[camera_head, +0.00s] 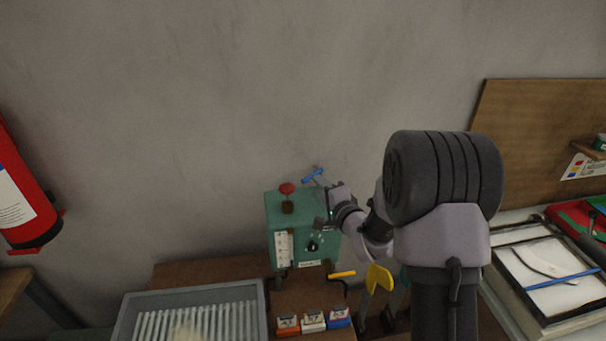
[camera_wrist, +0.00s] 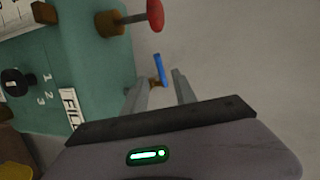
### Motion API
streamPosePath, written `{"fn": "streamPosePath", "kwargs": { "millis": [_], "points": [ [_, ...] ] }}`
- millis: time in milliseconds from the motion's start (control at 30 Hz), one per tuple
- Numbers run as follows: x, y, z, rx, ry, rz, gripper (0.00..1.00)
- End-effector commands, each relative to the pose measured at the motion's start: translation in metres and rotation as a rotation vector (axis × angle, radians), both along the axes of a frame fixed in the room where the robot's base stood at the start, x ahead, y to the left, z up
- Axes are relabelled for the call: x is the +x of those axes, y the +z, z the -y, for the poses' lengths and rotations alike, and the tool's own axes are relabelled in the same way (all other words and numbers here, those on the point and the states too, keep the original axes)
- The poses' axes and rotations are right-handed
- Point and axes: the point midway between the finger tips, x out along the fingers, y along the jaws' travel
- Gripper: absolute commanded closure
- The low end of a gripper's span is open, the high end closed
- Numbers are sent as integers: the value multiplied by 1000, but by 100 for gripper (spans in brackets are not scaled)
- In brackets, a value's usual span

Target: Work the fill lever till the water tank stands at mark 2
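The green tank unit (camera_head: 279,209) stands against the wall, with a white level gauge (camera_head: 284,250) on its front; the water level is too small to read. A lever with a blue handle (camera_head: 313,175) rises at the unit's right side. In the wrist view the blue handle (camera_wrist: 158,68) shows just beyond and between my fingertips, and a FILL label (camera_wrist: 71,108) is on the unit nearby. My gripper (camera_wrist: 160,84) has its fingers apart, with nothing visibly clamped. In the head view my gripper (camera_head: 325,215) is partly hidden beside the unit.
A red knob (camera_head: 287,188) tops the unit, and a black dial (camera_head: 312,246) is on its front. A yellow handle (camera_head: 342,274) sticks out low at right. A grey ribbed tray (camera_head: 139,300) and small boxes (camera_head: 313,320) lie in front. Wall space above is clear.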

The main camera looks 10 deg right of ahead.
Motion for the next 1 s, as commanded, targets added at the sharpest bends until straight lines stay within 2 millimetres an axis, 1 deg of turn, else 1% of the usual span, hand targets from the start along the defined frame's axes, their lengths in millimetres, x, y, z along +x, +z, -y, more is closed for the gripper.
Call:
{"fn": "streamPosePath", "kwargs": {
  "millis": [33,200,300,400,500,600,833,867,1000],
  "points": [
    [11,-2,-4,0,3,1,67],
    [51,-9,-13,-1,3,2,67],
    [70,-14,-17,-1,2,0,67],
    [85,-16,-21,0,2,1,67],
    [95,-18,-23,-1,1,0,67],
    [99,-19,-24,-1,1,1,67],
    [100,-19,-24,-1,1,0,67],
    [100,-19,-24,-1,1,0,71],
    [100,-19,-24,-1,1,0,98]
  ]
}}
